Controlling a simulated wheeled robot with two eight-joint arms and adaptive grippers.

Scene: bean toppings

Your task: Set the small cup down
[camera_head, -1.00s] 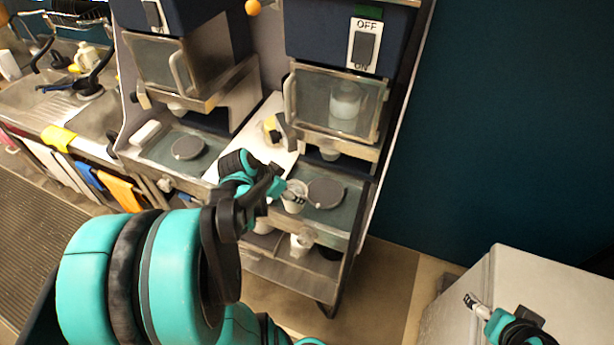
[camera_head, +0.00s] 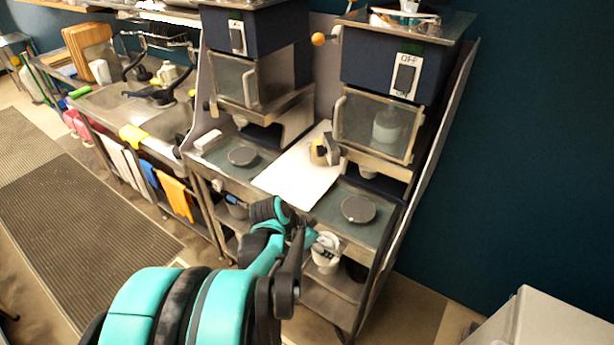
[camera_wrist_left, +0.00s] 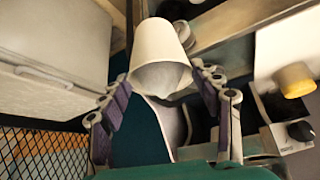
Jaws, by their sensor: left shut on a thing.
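The small white cup (camera_head: 325,242) is at my left gripper (camera_head: 312,240), in front of the right-hand station's counter edge and lower shelf. In the left wrist view the white cup (camera_wrist_left: 160,45) sits between the two fingers of the left gripper (camera_wrist_left: 165,85), its open mouth facing the camera. The left gripper is shut on it. A second pale shape (camera_head: 326,266) shows just below the cup in the head view and is partly covered. I cannot tell whether the cup touches anything. My right gripper is out of view.
A dark round plate (camera_head: 358,208) lies on the right counter, another (camera_head: 243,157) on the left counter. A white board (camera_head: 300,178) lies between them. A grinder-like machine with a clear door (camera_head: 375,127) stands above. A pale box (camera_head: 540,322) is at lower right.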

